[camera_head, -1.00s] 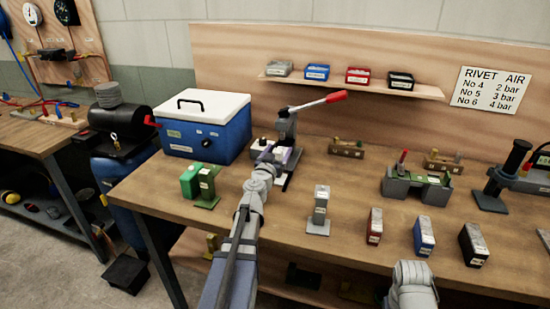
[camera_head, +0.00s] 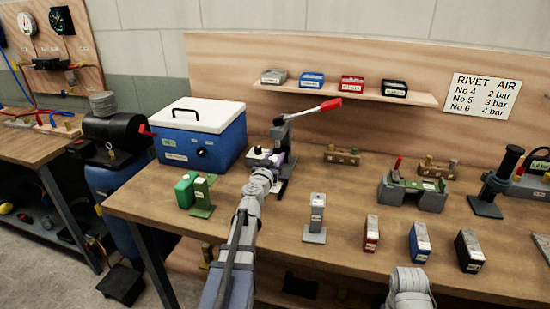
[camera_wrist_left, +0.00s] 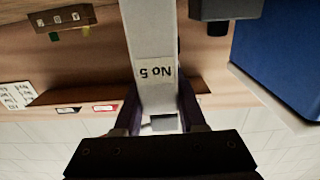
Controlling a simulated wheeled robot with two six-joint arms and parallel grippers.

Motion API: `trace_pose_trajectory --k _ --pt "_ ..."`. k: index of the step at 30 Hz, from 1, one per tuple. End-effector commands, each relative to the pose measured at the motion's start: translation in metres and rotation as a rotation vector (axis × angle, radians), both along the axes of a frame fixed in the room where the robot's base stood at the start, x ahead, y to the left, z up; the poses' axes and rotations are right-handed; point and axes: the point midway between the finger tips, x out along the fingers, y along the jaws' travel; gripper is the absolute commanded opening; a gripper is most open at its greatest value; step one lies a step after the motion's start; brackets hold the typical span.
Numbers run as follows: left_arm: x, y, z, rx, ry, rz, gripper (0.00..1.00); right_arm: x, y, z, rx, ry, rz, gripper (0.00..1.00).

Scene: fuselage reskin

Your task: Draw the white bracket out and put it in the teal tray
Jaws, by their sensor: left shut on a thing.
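My left gripper (camera_head: 264,160) is at the foot of the grey lever press (camera_head: 282,135) with the red handle, on the bench. In the left wrist view its two dark fingers (camera_wrist_left: 160,122) are shut on a white bar-like piece (camera_wrist_left: 152,60) labelled "No 5", which looks like the white bracket. Its far end runs out of that picture, so I cannot tell whether it touches the press. In the head view it is mostly hidden by the gripper. I cannot make out a teal tray. My right gripper is out of view; only part of that arm shows.
A blue cooler (camera_head: 199,142) with a white lid stands left of the press. A grey labelled block (camera_head: 316,217) and red, blue and black boxes (camera_head: 420,242) line the front right. A wall shelf (camera_head: 345,92) holds small bins.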

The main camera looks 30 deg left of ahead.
Motion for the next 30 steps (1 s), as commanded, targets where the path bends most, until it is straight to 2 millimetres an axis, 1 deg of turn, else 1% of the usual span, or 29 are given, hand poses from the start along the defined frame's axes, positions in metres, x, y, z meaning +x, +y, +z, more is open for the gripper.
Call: trace_pose_trajectory --k 1,3,21,26,30 --pt "0.0 0.0 0.0 0.0 0.0 0.0 0.06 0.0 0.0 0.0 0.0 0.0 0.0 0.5" --pt "0.0 0.0 0.0 0.0 0.0 0.0 0.0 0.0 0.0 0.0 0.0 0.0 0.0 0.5" --pt "-0.001 -0.001 0.0 0.0 0.0 0.0 0.0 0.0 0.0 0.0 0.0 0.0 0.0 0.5" --pt "-0.007 -0.003 0.0 0.0 0.0 -0.001 0.0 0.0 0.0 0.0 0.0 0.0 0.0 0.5" --pt "-0.015 -0.007 0.0 0.0 0.0 -0.002 0.0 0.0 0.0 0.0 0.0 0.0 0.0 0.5"
